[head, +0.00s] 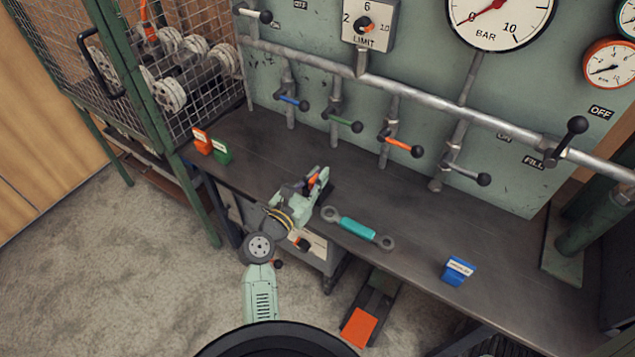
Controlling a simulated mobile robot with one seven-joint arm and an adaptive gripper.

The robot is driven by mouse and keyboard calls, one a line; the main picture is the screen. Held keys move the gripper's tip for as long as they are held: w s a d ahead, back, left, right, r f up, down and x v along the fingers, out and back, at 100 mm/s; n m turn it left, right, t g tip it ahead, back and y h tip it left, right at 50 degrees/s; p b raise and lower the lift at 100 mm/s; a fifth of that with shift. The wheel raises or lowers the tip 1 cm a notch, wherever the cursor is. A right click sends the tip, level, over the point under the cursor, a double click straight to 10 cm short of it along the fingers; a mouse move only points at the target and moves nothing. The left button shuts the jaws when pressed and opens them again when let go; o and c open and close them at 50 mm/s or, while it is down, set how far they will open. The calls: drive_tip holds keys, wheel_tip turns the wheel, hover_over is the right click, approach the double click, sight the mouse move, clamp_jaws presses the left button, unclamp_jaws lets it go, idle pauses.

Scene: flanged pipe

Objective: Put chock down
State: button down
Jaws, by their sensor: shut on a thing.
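My gripper (318,179) is over the dark workbench (270,150), left of the turquoise turnbuckle-like link. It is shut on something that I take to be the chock. The fingers hide most of it, so its shape and colour are unclear. A small orange part shows between the fingers, and a dark patch lies just to their right. I cannot tell whether the held thing touches the bench top.
A turquoise link (357,229) with ringed ends lies right of my gripper. Orange (201,141) and green (221,152) labelled blocks stand at the left, a blue block (458,270) at the right. Valve levers (344,124) project from the pipes behind. Bench between link and blue block is clear.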

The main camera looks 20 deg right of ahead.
drive_tip(key=shift+f, duration=0.15)
drive_tip(key=c, duration=1.6)
unclamp_jaws()
drive_tip(key=shift+c, duration=0.2)
